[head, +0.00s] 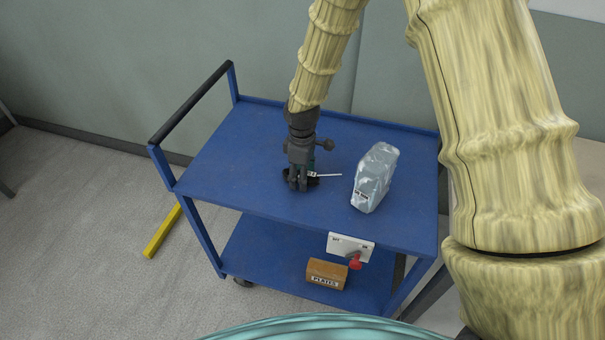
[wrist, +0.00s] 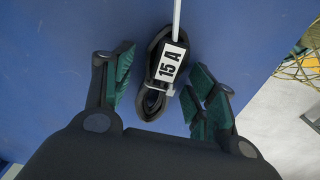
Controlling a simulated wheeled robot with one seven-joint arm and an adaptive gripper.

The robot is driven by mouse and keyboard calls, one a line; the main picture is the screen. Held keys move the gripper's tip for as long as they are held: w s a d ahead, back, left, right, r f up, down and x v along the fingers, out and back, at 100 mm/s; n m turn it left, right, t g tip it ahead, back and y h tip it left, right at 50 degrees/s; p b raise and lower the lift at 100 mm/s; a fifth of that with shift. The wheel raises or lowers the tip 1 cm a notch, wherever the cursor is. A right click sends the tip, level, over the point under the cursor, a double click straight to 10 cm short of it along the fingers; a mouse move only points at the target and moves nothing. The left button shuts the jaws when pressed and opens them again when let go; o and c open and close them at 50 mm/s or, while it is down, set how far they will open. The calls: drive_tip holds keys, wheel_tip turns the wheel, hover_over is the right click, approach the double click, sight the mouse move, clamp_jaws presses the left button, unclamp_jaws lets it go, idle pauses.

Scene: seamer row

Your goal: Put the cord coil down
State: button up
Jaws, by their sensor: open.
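The cord coil (wrist: 155,104) is a black bundle with a white tag reading "15 A" and a pale tie sticking out. It lies on the blue top of the cart (head: 240,165). In the head view the coil (head: 313,180) is partly hidden by my gripper (head: 297,187), which points down over it. In the wrist view my gripper (wrist: 158,100) is open, with its green-padded fingers on either side of the coil. A gap shows on both sides of the coil there.
A shiny silver-grey wrapped package (head: 374,178) stands on the cart top, right of the coil. A brown labelled box (head: 327,273) is on the lower shelf. A white plate with a red knob (head: 354,262) is at the front edge. The cart top's left part is clear.

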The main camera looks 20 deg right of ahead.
drive_tip(key=shift+r, duration=0.1)
wheel_tip(320, 180, up, 12)
drive_tip(key=b, duration=0.2)
idle(0.6)
drive_tip(key=shift+r, duration=0.15)
